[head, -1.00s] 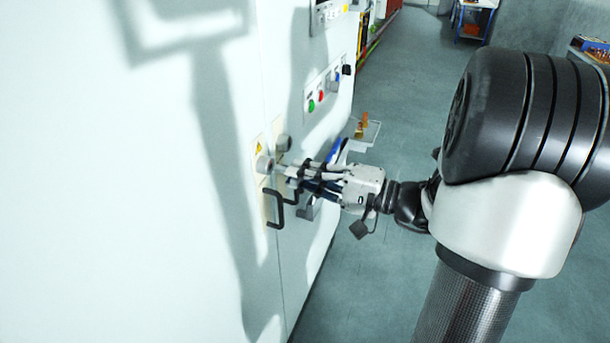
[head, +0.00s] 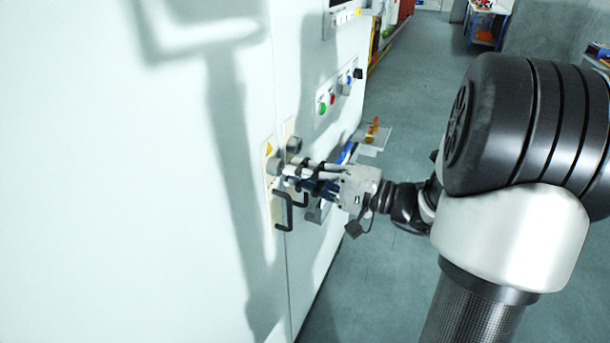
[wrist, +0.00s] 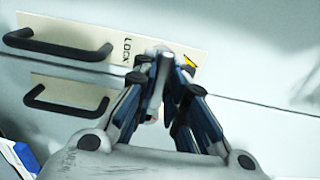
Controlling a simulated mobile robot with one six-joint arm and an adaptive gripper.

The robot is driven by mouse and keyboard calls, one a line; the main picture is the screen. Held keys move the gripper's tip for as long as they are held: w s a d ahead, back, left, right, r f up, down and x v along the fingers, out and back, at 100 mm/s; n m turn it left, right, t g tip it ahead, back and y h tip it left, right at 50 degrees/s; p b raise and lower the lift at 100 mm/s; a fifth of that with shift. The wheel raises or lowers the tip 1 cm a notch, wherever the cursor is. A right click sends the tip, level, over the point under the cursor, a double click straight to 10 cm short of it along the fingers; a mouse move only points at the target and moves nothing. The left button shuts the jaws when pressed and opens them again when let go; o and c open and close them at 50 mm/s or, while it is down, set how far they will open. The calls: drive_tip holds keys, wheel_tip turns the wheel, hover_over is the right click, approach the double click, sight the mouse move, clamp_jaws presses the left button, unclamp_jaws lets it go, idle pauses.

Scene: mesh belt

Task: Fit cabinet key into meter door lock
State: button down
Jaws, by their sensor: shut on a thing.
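My gripper (head: 290,175) is at the pale cabinet door (head: 190,240), right beside the near round grey lock (head: 274,166) on its cream plate (head: 270,203). In the wrist view the fingers (wrist: 164,85) are shut on a small grey piece, the key (wrist: 167,66), which points at the lock by the printed word LOCK. The fingers hide much of the key and the lock face. I cannot tell whether the key's tip is inside the lock or just at its front.
Black bar handles (head: 283,210) stick out just below the lock. A second round lock (head: 293,145) sits behind the near one. Coloured buttons (head: 333,98) and a small grey shelf (head: 374,138) are farther along.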

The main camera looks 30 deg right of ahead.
drive_tip(key=shift+w+a, duration=0.2)
drive_tip(key=shift+w, duration=0.05)
drive_tip(key=c, duration=1.5)
unclamp_jaws()
drive_tip(key=shift+c, duration=0.2)
drive_tip(key=v, duration=1.2)
